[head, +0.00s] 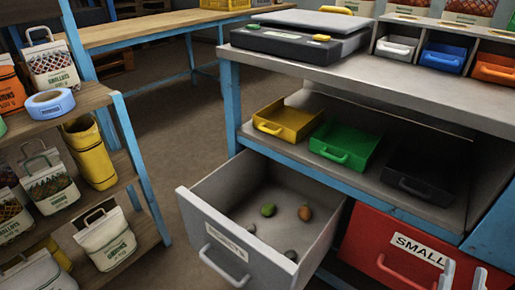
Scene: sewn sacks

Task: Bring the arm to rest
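My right gripper (463,276) shows only as two pale fingertips at the bottom right edge. They stand apart with a gap between them, and nothing shows in the gap. They appear in front of the red drawer (375,247) labelled SMALL; I cannot tell whether they touch it. The rest of my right arm is out of view. My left gripper is not in view.
Yellow, green and black trays sit on the shelf above. A rack of sacks (53,65) stands left. Floor between is clear.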

